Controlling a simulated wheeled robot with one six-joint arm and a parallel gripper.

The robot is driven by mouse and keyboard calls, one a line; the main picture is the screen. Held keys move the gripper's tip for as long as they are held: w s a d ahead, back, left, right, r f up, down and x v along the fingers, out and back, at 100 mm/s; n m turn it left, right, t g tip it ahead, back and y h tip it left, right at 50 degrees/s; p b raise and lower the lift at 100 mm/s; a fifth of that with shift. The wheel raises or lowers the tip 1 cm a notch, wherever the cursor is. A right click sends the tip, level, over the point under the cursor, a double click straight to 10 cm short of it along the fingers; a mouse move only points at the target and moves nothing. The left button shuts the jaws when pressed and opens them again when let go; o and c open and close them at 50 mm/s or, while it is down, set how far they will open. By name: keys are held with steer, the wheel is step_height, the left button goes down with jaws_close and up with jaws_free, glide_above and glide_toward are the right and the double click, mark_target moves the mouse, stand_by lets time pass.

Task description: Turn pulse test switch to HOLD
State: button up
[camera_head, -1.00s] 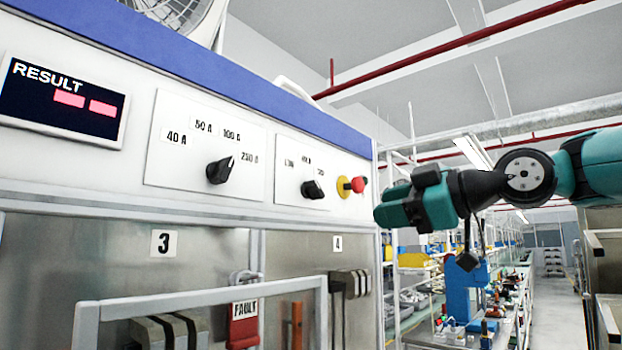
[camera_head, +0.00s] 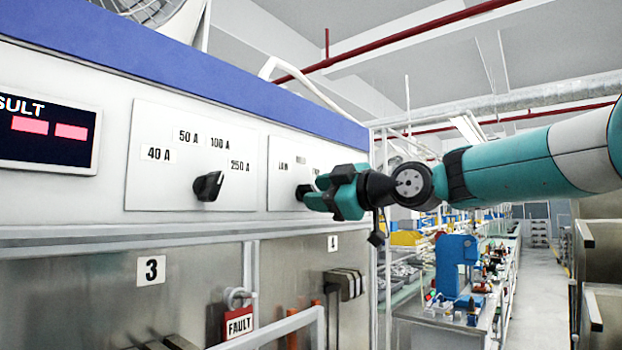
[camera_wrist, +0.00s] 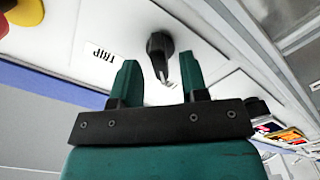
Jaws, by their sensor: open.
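The pulse test switch (camera_head: 301,192) is a black knob on the right-hand white label plate of the test cabinet, mostly hidden behind my gripper in the head view. In the wrist view the knob (camera_wrist: 158,42) lies just past the fingertips, its pointer reaching back into the gap between them. A TRIP label (camera_wrist: 100,53) is beside it; another label by the pointer is mostly covered. My gripper (camera_head: 314,194) is open, with one finger on each side of the pointer (camera_wrist: 157,62). I cannot tell whether either finger touches it. HOLD is not clearly readable.
A current selector knob (camera_head: 208,187) with 40 A to 250 A labels is left of the switch. The red emergency button (camera_wrist: 23,12) and its yellow ring are close by in the wrist view. A grey rail (camera_head: 285,328) runs below; a bench (camera_head: 440,320) stands right.

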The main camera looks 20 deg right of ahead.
steer(key=shift+p+x, duration=0.3)
steer(key=shift+x, duration=0.85)
jaws_close()
